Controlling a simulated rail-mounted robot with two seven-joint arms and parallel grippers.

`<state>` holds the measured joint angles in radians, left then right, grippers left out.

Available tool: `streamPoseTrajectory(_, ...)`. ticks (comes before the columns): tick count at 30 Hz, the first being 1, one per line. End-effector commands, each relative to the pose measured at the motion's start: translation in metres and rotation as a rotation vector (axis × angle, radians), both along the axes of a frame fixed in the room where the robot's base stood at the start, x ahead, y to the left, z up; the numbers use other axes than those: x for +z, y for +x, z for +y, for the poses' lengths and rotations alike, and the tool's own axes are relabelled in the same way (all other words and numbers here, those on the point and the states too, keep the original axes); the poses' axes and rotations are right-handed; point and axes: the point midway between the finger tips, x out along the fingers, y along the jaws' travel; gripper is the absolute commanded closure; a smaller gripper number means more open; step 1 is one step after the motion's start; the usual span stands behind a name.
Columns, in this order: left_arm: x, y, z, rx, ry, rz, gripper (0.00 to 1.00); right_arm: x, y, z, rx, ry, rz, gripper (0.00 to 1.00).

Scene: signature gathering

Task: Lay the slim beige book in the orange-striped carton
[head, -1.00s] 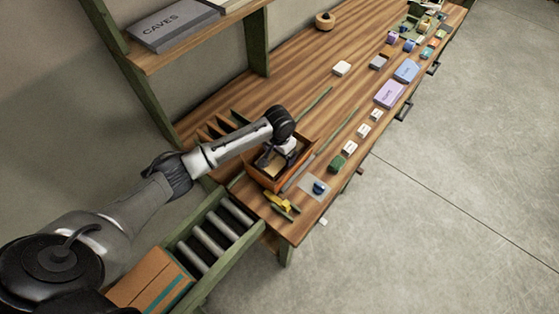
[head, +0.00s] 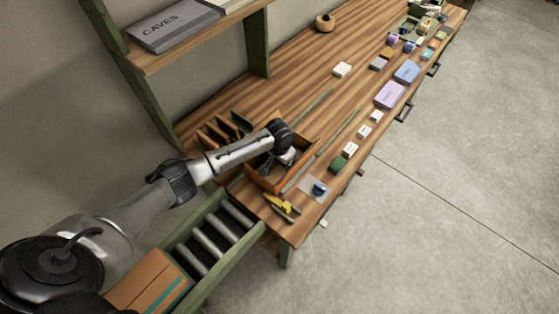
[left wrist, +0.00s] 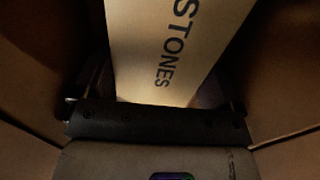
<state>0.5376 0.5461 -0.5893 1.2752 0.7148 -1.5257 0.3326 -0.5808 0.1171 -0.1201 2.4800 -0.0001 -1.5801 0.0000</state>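The slim beige book (left wrist: 165,50), lettered "STONES", shows in the left wrist view in front of my left gripper, with brown box walls on both sides. My left gripper (head: 270,165) reaches down into the open orange-brown box (head: 262,183) near the front end of the table. In the left wrist view its dark body (left wrist: 155,122) lies across the near end of the book. The fingertips are in shadow, so I cannot tell whether they close on the book. No orange stripe is clear on any carton in view. My right gripper is out of view.
A carton with a teal stripe (head: 150,282) stands at lower left by the rollers (head: 215,238). A divided rack (head: 222,130) stands behind the box.

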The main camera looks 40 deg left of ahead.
Motion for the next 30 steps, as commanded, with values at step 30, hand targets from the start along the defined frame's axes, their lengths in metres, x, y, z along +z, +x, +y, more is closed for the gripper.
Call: streamPoseTrajectory(30, 0.104, 0.001, 0.0, -0.001, -0.001, -0.001, 0.0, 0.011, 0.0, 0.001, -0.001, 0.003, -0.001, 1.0)
